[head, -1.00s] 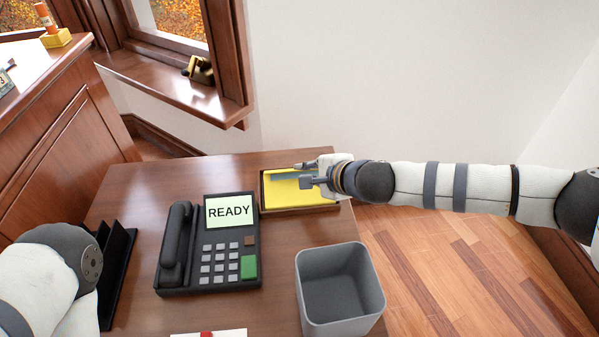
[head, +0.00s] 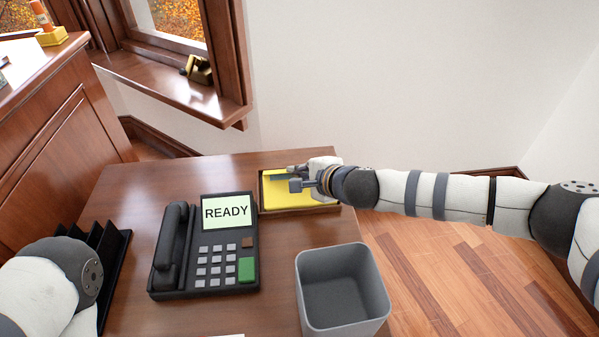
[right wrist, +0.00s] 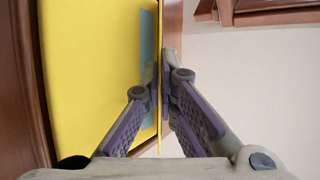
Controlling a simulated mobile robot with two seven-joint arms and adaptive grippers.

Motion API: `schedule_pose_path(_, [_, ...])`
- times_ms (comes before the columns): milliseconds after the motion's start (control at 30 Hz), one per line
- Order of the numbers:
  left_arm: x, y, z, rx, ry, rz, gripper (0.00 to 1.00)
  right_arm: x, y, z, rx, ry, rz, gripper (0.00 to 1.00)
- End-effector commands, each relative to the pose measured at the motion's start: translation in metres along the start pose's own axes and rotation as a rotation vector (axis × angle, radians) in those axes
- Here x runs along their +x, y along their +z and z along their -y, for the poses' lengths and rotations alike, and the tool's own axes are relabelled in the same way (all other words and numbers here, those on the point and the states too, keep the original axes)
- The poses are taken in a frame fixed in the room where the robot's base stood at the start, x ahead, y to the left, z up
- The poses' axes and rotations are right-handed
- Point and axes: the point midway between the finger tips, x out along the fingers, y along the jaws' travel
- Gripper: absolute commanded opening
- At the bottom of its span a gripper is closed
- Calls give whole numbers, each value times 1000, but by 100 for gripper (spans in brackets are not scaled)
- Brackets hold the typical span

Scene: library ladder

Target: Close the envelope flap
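A small white sliver at the bottom edge of the head view (head: 228,335) may be the envelope; its flap cannot be made out. My right gripper (head: 294,177) is over a shallow wooden tray (head: 300,211) with yellow paper (head: 285,199) in it. In the right wrist view its fingertips (right wrist: 160,76) are close together, with a thin yellow sheet seen edge-on between them. A blue patch (right wrist: 147,40) shows beside them. My left gripper is out of view; only part of the left arm shows at the lower left.
A black desk phone (head: 205,250) reading READY stands mid-desk. A grey open bin (head: 342,290) stands to its right. A black rack (head: 112,255) is at the left, by my left arm. A wall is behind the desk (head: 145,185).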

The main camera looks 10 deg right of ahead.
Motion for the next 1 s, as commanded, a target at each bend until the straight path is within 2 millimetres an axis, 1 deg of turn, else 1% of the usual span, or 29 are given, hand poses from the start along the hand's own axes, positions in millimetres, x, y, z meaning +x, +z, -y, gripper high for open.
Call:
schedule_pose_path(33, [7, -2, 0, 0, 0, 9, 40, 3, -1, -8, -5, -12, 0, 0])
schedule_pose_path(133, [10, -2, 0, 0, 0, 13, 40, 1, -1, -7, -14, -42, 1, 0])
schedule_pose_path(433, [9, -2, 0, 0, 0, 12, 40, 0, 0, -3, -17, -51, 2, 0])
schedule_pose_path(467, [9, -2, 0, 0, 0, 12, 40, 0, 0, -3, -17, -51, 2, 8])
schedule_pose_path(500, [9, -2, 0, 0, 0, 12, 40, 0, 0, -3, -17, -51, 2, 10])
schedule_pose_path(767, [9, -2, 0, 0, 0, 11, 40, -1, 0, -3, -17, -51, 2, 10])
schedule_pose_path(867, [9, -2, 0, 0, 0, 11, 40, -8, 0, -3, -18, -51, 2, 10])
schedule_pose_path(967, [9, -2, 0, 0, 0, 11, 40, -29, 0, -4, -18, -51, 3, 10])
schedule_pose_path(1000, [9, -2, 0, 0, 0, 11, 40, -40, 0, -4, -19, -52, 2, 10])
